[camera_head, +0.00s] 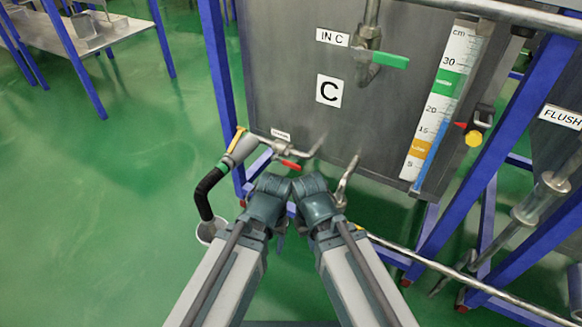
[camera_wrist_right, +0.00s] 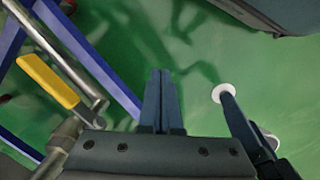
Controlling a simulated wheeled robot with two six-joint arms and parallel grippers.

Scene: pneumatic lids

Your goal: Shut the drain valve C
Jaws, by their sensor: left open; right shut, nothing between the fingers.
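Tank C (camera_head: 300,60) stands ahead. Low on its front a drain pipe (camera_head: 262,147) runs left under a small label (camera_head: 281,135) too small to read. A red lever (camera_head: 290,165) sits on this pipe, and a yellow lever (camera_head: 236,139) sits near its left end. My left gripper (camera_head: 267,203) is open just below the red lever, its fingers mostly hidden. My right gripper (camera_head: 316,202) is beside it, right of the red lever. In the right wrist view its fingers (camera_wrist_right: 161,98) are shut and empty. A yellow lever (camera_wrist_right: 47,80) shows at left there, apart from the fingers.
A black hose (camera_head: 205,193) hangs from the pipe into a pale bucket (camera_head: 207,232). Above are a green-handled valve (camera_head: 390,60) labelled IN C and a level gauge (camera_head: 440,105). Blue frame posts (camera_head: 217,80) and FLUSH piping (camera_head: 540,200) flank the tank.

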